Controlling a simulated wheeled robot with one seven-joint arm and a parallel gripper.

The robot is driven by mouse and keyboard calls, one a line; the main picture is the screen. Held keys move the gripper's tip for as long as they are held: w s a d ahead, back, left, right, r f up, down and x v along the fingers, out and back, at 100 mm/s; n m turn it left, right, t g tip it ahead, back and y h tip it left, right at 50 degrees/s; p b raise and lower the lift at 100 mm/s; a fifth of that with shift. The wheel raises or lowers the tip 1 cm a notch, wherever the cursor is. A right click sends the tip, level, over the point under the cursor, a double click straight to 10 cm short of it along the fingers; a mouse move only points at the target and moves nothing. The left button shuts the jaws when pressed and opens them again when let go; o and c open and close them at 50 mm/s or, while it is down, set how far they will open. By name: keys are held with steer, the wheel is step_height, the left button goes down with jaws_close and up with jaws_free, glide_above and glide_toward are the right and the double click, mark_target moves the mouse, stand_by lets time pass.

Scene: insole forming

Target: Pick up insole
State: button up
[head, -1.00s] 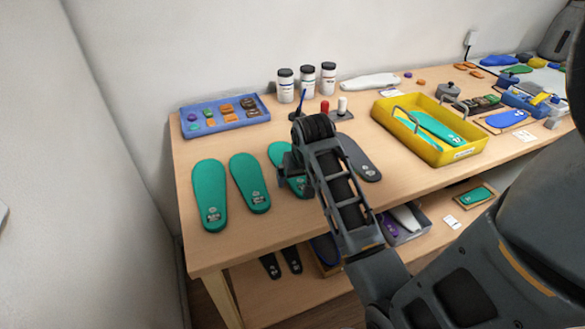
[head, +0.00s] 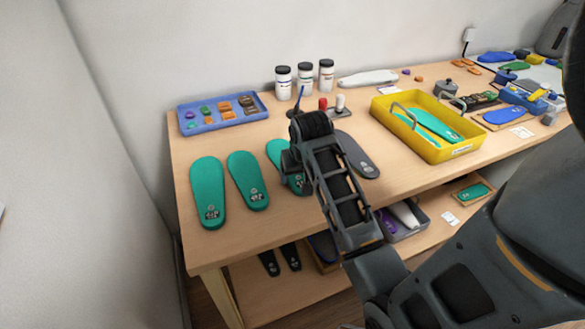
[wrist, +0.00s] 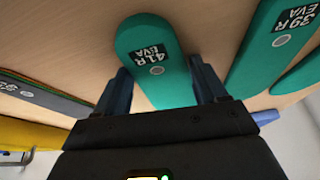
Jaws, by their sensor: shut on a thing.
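A green insole marked "41R EVA" (wrist: 158,80) lies between the two fingers of my gripper (wrist: 160,88) in the wrist view. The fingers press along its two long sides near one end. In the head view, part of this green insole (head: 277,152) shows beside my arm, and my wrist hides the rest and most of the gripper. Two other green insoles, the far left one (head: 208,190) and the one beside it (head: 247,180), lie flat on the table. A dark grey insole (head: 358,155) lies just right of my wrist.
A yellow tray (head: 446,153) with green insoles stands to the right. A blue tray (head: 226,121) of small parts sits at the back left, and white jars (head: 305,77) stand by the wall. The table's front left (head: 210,252) is clear. A lower shelf holds bins.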

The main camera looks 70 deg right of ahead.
steer(key=shift+r, duration=0.15)
steer(key=shift+r, duration=0.25)
steer(key=r, duration=0.3)
steer(key=shift+s+d+r+b, duration=0.25)
steer(key=shift+s+r+b, duration=0.1)
steer(key=shift+r+b, duration=0.05)
steer(key=s+d+r, duration=0.4)
steer(key=s+r, duration=0.2)
steer(key=s, duration=0.3)
steer(key=shift+s+d+r+b, duration=0.2)
steer(key=shift+s+d+b, duration=0.1)
steer(key=shift+s+b, duration=0.1)
steer(key=shift+w+d, duration=0.1)
steer(key=shift+w, duration=0.05)
